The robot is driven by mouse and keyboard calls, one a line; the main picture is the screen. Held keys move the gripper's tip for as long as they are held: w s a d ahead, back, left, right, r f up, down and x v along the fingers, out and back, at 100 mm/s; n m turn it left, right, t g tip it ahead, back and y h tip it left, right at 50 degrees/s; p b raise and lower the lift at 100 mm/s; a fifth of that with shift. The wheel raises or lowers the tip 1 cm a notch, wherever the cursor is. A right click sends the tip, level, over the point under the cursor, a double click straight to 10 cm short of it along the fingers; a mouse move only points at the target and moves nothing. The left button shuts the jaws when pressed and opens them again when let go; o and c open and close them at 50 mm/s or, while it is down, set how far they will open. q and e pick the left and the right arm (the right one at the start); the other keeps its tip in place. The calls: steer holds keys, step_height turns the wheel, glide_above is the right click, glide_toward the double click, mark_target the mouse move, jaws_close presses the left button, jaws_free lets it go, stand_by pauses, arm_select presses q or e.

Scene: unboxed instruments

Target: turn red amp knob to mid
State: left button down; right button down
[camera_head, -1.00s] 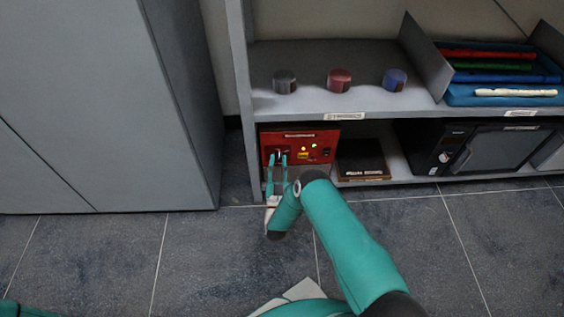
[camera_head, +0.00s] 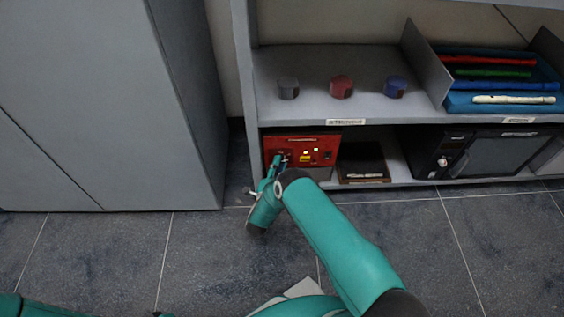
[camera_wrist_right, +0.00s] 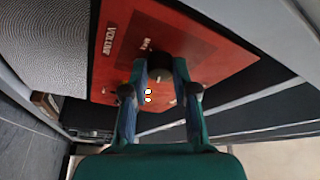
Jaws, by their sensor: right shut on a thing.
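The red amp (camera_head: 315,143) stands on the lower shelf, in its left corner. Its red panel (camera_wrist_right: 215,55) fills much of the right wrist view, seen turned on its side. My right gripper (camera_head: 279,160) is at the left part of the amp's front. In the wrist view its two fingers (camera_wrist_right: 160,72) are shut on the dark round amp knob (camera_wrist_right: 160,62), one on each side. The fingers hide part of the knob, and its exact setting is hard to read. My left gripper is not in view; only a bit of teal arm shows at the lower left.
A dark flat box (camera_head: 362,163) lies just right of the amp, with a black amplifier (camera_head: 480,153) further right. Grey, red and blue round pots (camera_head: 341,87) stand on the shelf above. A tall grey cabinet (camera_head: 110,110) is on the left.

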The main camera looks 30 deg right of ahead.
steer(key=m+p, duration=0.1)
steer(key=m+g, duration=0.1)
steer(key=m, duration=0.1)
steer(key=m+y+p, duration=0.1)
steer(key=shift+s+d+r+m+g+p, duration=0.2)
steer(key=shift+r+m+g+p, duration=0.1)
steer(key=shift+m+p, duration=0.1)
steer(key=m+y+p, duration=0.1)
steer(key=m+p, duration=0.1)
steer(key=m, duration=0.1)
steer(key=shift+d+r+g, duration=0.1)
steer(key=shift+g, duration=0.2)
steer(key=shift+m+y+p, duration=0.7)
steer(key=shift+m+p, duration=0.05)
steer(key=shift+m, duration=0.35)
steer(key=shift+m+y+p, duration=0.4)
steer(key=shift+m+p, duration=0.1)
steer(key=shift+m, duration=0.3)
steer(key=shift+s, duration=0.1)
steer(key=c, duration=0.9)
jaws_free()
steer(key=shift+f, duration=0.2)
steer(key=shift+r, duration=0.1)
